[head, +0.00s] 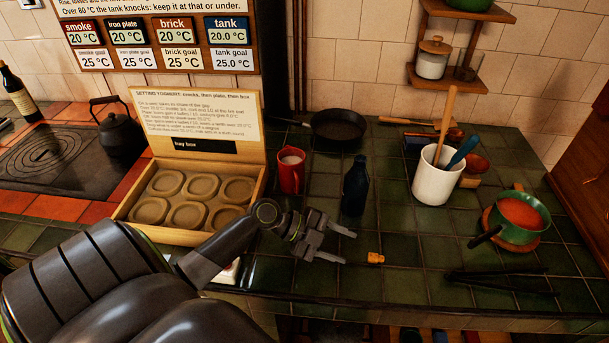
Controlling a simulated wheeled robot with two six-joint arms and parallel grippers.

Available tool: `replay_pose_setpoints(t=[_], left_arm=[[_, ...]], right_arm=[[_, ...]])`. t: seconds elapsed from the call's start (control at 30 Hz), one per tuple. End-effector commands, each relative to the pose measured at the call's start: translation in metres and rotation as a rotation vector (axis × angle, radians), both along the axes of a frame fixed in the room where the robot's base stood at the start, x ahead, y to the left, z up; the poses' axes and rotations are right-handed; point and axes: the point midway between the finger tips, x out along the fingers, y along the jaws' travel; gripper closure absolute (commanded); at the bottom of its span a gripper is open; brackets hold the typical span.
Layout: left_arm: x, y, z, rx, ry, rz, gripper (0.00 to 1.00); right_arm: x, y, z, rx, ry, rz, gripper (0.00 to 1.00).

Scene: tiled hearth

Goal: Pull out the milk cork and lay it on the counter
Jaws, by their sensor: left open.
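A dark blue bottle (355,186) stands upright on the green tiled counter (420,265). Its top is dark, and I cannot make out a cork in its neck. A small orange-tan piece (375,258), which may be the cork, lies on the counter in front of the bottle. My left gripper (348,248) is open and empty, its two fingers pointing right. It is in front of the bottle and just left of the small piece, apart from both. My right gripper is not in view.
A red mug (291,170) with pale contents stands left of the bottle, beside the open hay box (262,188). A white utensil crock (437,178), a green pot (520,217) and black tongs (500,281) are to the right. A pan (338,124) lies behind.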

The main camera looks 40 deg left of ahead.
Motion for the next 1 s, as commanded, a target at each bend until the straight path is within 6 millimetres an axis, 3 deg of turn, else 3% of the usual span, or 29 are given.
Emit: replay_pose_setpoints(t=[0.6,1.0], left_arm=[[-0.041,0.061,0.037,0.000,-0.004,0.000,0.53],[-0.047,0.070,0.045,-0.004,-0.007,0.000,0.53]], right_arm=[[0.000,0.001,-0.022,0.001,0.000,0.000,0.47],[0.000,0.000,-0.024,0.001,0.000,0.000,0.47]])
